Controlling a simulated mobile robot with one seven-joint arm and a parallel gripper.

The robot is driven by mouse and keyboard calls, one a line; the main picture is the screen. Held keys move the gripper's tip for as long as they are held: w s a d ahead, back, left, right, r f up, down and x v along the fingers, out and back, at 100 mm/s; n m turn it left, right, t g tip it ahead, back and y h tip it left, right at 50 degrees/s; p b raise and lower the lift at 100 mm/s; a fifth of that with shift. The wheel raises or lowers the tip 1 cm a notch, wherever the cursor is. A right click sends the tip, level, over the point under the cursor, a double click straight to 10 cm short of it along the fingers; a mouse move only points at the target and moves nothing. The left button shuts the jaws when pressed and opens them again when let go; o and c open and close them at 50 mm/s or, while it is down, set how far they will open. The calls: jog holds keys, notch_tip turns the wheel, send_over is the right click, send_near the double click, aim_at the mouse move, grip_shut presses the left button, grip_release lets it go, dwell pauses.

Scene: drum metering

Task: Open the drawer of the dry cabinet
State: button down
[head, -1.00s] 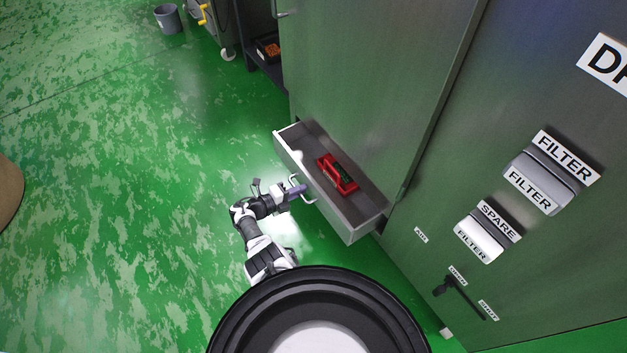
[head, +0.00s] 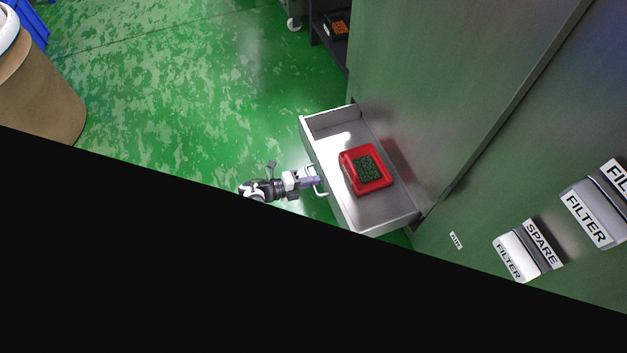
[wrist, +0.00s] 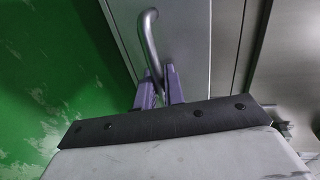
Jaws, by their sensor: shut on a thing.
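A red tray (head: 347,160) with dark green granules (head: 368,168) lies in the drawer. The drawer's bar handle (head: 318,173) is on its left-facing front. My gripper (head: 316,181) is at this handle. In the wrist view, the fingers of my gripper (wrist: 160,90) are shut on the handle (wrist: 149,40). The lower part of the handle is hidden between the fingers.
A large brown drum (head: 45,85) stands at the far left. A dark shelf (head: 326,40) with an orange-filled bin (head: 340,28) is behind the drawer. Green floor (head: 200,90) left of the drawer is clear. Black covers the lower head view.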

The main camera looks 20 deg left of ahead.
jog(key=c, duration=1.8)
grip_release()
jog(key=shift+c, duration=0.2)
jog(key=v, duration=1.3)
jog(key=shift+s+a, duration=0.2)
jog(key=shift+a, duration=0.1)
